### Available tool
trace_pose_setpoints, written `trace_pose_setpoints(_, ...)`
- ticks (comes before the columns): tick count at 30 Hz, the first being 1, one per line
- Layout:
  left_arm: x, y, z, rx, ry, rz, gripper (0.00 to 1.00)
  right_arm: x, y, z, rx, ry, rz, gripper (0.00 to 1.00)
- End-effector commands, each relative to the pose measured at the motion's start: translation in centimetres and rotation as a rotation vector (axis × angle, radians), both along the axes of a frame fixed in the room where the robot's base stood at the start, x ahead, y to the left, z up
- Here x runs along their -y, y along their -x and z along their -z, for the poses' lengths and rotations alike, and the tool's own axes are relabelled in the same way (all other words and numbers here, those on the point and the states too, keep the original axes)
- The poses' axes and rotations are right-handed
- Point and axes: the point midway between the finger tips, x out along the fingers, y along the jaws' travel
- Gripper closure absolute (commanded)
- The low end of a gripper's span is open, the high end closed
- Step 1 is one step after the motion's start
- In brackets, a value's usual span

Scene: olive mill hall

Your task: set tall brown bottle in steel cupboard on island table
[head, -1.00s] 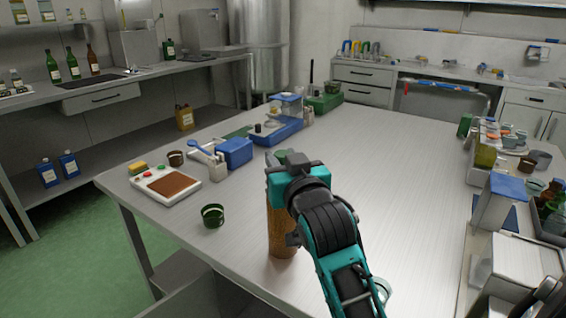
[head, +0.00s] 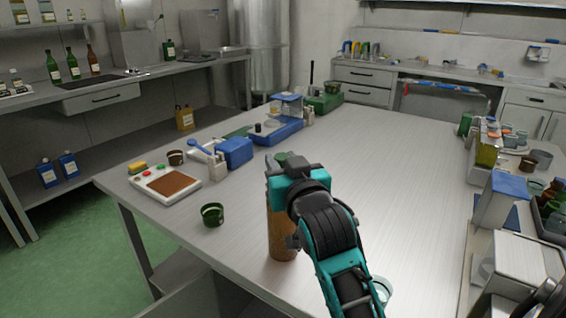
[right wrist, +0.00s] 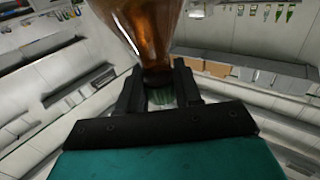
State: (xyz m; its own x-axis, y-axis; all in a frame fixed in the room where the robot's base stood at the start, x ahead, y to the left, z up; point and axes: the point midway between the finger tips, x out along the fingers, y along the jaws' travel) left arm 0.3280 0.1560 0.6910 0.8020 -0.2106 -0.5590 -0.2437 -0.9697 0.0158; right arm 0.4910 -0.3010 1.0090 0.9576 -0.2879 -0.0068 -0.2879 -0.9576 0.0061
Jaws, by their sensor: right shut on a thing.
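My right gripper (head: 285,168) is shut on the neck of the tall brown bottle (head: 282,236), above the near part of the island table (head: 400,165). The bottle is upright, its upper part partly hidden by the gripper. The right wrist view shows its amber glass (right wrist: 150,30) and green cap (right wrist: 160,97) at the fingers (right wrist: 160,84). I cannot tell whether its base touches the tabletop. My left gripper is not in view. I cannot make out the steel cupboard.
A dark green cup (head: 212,214) stands left of the bottle. A scale-like device (head: 166,186), a blue box (head: 234,151) and a blue tray (head: 277,131) line the table's left side. Containers and a blue-lidded box (head: 497,200) crowd the right. The table's middle is clear.

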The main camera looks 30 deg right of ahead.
Motion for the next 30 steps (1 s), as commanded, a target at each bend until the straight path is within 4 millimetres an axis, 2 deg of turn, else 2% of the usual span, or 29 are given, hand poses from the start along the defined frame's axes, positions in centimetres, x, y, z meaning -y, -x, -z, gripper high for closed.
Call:
trace_pose_setpoints(7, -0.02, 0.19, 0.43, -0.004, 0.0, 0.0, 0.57, 0.0, 0.03, 0.18, 0.009, 0.002, 0.0, 1.0)
trace_pose_setpoints(8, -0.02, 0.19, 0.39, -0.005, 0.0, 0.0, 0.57, 0.0, 0.03, 0.13, 0.009, 0.002, 0.0, 0.65)
trace_pose_setpoints(16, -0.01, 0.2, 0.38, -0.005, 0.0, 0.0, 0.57, 0.01, 0.04, 0.09, 0.009, 0.003, 0.0, 0.39)
trace_pose_setpoints(28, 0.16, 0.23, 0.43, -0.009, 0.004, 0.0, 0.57, 0.01, 0.0, 0.47, -0.001, 0.0, 0.0, 0.37)
trace_pose_setpoints(30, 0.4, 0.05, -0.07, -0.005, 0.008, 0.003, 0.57, 0.03, -0.08, 0.4, -0.001, 0.0, 0.0, 0.37)
